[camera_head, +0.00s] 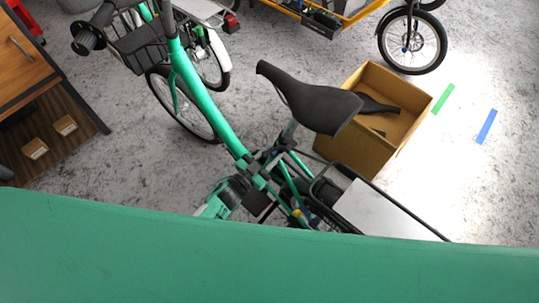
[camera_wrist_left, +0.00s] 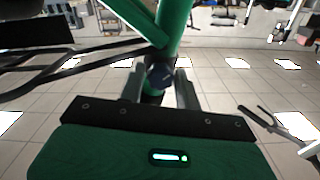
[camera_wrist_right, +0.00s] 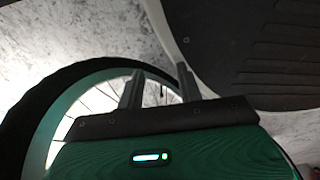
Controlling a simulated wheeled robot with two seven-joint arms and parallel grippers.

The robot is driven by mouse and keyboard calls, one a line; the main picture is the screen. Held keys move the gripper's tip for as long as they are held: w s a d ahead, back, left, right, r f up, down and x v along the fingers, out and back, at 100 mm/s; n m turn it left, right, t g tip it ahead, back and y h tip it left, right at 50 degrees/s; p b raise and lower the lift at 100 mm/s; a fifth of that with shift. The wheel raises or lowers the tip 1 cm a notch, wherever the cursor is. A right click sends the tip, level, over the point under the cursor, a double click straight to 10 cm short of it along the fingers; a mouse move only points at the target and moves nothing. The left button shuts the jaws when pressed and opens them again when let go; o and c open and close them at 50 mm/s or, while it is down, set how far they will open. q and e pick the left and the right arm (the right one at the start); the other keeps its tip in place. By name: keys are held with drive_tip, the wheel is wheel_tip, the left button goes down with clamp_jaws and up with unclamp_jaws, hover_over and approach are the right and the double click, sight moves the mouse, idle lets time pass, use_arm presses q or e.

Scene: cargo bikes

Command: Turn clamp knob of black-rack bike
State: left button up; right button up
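The green bike (camera_head: 196,90) with a black saddle (camera_head: 312,100) and a black rear rack (camera_head: 405,208) stands in front of me. In the left wrist view, a dark round clamp knob (camera_wrist_left: 161,76) sits on the green tube, between the fingers of my left gripper (camera_wrist_left: 158,88). Those fingers are apart, one on each side of the knob; I cannot tell whether they touch it. My right gripper (camera_wrist_right: 160,85) is open and empty, with a spoked wheel (camera_wrist_right: 85,95) beyond it. In the head view the clamp area is cluttered, and the knob cannot be made out.
An open cardboard box (camera_head: 350,155) with dark parts inside stands right of the bike. A wooden cabinet (camera_head: 35,65) is at the left. Another bike with a yellow frame (camera_head: 345,15) stands at the back. Green (camera_head: 443,99) and blue (camera_head: 486,127) strips mark clear floor.

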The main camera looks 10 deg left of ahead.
use_arm(q)
drive_tip(key=c, duration=0.6)
drive_tip(key=shift+o, duration=0.2)
drive_tip(key=shift+f+m+b, duration=0.1)
drive_tip(key=shift+m+b, duration=0.2)
drive_tip(key=shift+m, duration=1.9)
drive_tip(key=o, duration=1)
use_arm(e)
drive_tip(key=shift+w+a+r, duration=0.25)
drive_tip(key=shift+w+r, duration=0.05)
drive_tip(key=shift+w, duration=0.35)
drive_tip(key=shift+w+a+r, duration=0.2)
drive_tip(key=shift+w+r, duration=0.05)
drive_tip(key=shift+w, duration=0.35)
